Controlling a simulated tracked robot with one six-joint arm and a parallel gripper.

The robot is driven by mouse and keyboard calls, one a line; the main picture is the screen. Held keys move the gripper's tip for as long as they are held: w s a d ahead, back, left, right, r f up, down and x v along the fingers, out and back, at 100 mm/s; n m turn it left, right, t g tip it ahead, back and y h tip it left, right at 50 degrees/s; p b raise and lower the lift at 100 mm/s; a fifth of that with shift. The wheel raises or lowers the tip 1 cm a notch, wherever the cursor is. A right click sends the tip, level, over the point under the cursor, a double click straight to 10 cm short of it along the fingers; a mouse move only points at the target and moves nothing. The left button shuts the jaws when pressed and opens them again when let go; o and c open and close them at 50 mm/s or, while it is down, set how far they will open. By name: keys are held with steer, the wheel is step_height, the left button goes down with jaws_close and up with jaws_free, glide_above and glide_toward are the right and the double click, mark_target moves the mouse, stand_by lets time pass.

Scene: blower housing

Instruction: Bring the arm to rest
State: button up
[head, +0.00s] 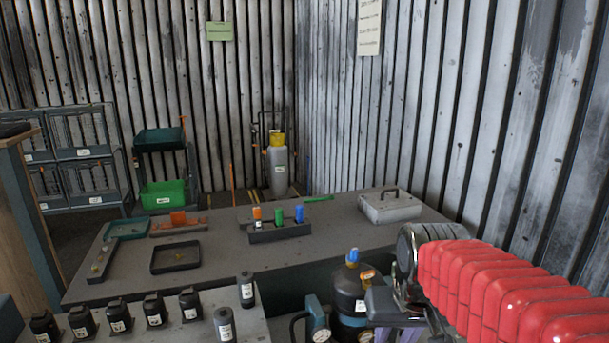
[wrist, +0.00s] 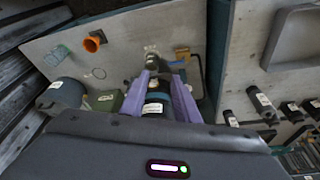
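My arm, with its red ribbed cover, reaches in from the right of the head view. My gripper (head: 396,334) is partly cut off at the bottom edge there, to the right of a dark tank. In the wrist view my gripper's two purple fingers (wrist: 160,78) stand apart. A dark cylindrical body with a pale label (wrist: 153,107) shows in the gap between them. It appears to lie beyond the fingers, and I see no clear contact with it.
The dark tank with a blue cap (head: 349,290) stands close to my gripper. The grey bench (head: 340,232) holds a block with coloured bottles (head: 281,233), a black tray (head: 176,257) and a grey lidded box (head: 390,206). Several black bottles (head: 118,315) stand front left. The corrugated wall is at right.

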steer(key=s+t, duration=0.2)
steer(key=s, duration=0.9)
steer(key=shift+s+a, duration=0.15)
steer(key=shift+s, duration=0.1)
stand_by(1.2)
